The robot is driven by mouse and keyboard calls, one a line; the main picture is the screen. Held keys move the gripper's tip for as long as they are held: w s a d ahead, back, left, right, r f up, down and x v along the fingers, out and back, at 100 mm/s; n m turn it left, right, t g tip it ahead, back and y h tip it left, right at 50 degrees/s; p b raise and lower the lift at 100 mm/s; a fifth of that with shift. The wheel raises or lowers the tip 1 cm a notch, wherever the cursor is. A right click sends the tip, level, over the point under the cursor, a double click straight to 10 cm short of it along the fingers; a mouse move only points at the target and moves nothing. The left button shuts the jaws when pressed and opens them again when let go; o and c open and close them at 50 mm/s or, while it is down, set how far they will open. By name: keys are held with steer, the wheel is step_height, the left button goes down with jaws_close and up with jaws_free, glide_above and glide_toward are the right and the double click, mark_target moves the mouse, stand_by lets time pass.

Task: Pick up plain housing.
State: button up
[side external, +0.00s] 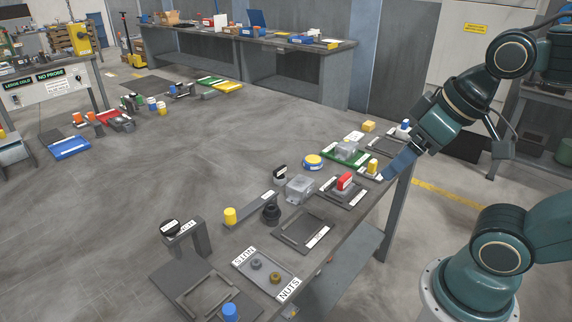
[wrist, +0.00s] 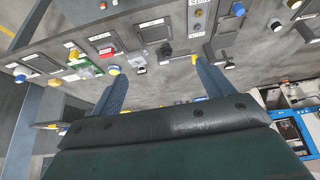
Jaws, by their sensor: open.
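A grey box-shaped housing (side external: 299,189) sits bare on the bench, between the black knob part and the red-topped part. A second grey housing (side external: 346,149) sits on a green tray (side external: 333,157). I cannot tell by marking which one is the plain housing. My gripper (side external: 390,172) is at the right edge of the bench, to the right of both housings, beside the yellow-topped part. In the wrist view its two fingers (wrist: 158,75) are spread wide with nothing held between them. The housings are small and unclear in that view.
A red-topped part (side external: 345,181) stands on a dark tray right of the bare housing. A black fitting (side external: 271,211), a yellow cylinder (side external: 230,215) and an empty dark tray (side external: 303,231) are near it. A nuts tray (side external: 264,273) lies in front. The bench's left middle is clear.

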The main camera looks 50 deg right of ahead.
steer(key=shift+w+r, duration=0.1)
steer(key=w, duration=0.1)
steer(key=m+g+y, duration=0.3)
steer(key=m+g, duration=0.2)
steer(key=m, duration=0.8)
glide_above(300, 182)
steer(key=s+a, duration=0.3)
step_height(300, 182, down, 6)
steer(key=w+d+f+m+g+y, duration=0.1)
steer(key=w+d+f+m, duration=0.2)
steer(key=d+f, duration=0.5)
step_height(300, 182, down, 3)
steer(key=shift+w+d+f+m+y, duration=0.1)
steer(key=shift+w+d+m+y, duration=0.15)
steer(key=shift+m, duration=0.25)
steer(key=shift+a, duration=0.1)
steer(key=shift+x, duration=4.3)
